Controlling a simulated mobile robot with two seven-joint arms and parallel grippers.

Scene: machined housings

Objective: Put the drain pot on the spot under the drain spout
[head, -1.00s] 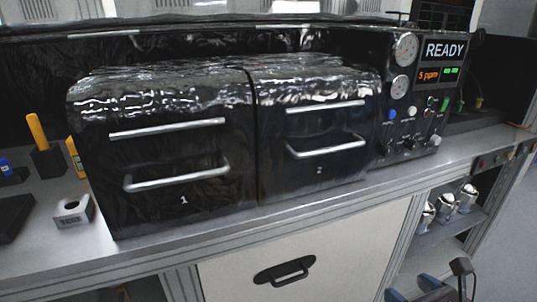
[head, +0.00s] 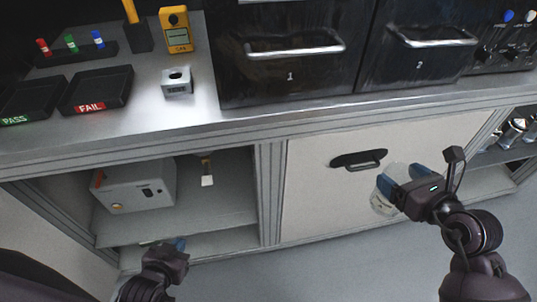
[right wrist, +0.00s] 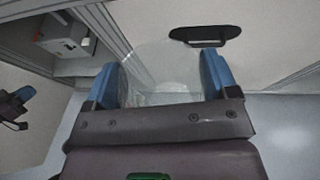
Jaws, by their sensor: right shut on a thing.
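My right gripper (head: 402,180) is shut on a clear, see-through pot (head: 380,204), in front of the white cabinet door. In the right wrist view the pot (right wrist: 163,75) shows faintly between the two blue fingers of the right gripper (right wrist: 160,88). I take it to be the drain pot. My left gripper (head: 176,246) is low at the left, in front of the open shelf; its fingers are too small to judge. I cannot make out a drain spout or the spot under it.
The bench (head: 250,119) carries black housings 1 (head: 285,85) and 2 (head: 425,62), a small grey block (head: 177,88), a yellow meter (head: 176,35) and PASS and FAIL trays (head: 103,87). A grey box (head: 140,186) stands on the shelf below. The black door handle (head: 358,160) is near the pot.

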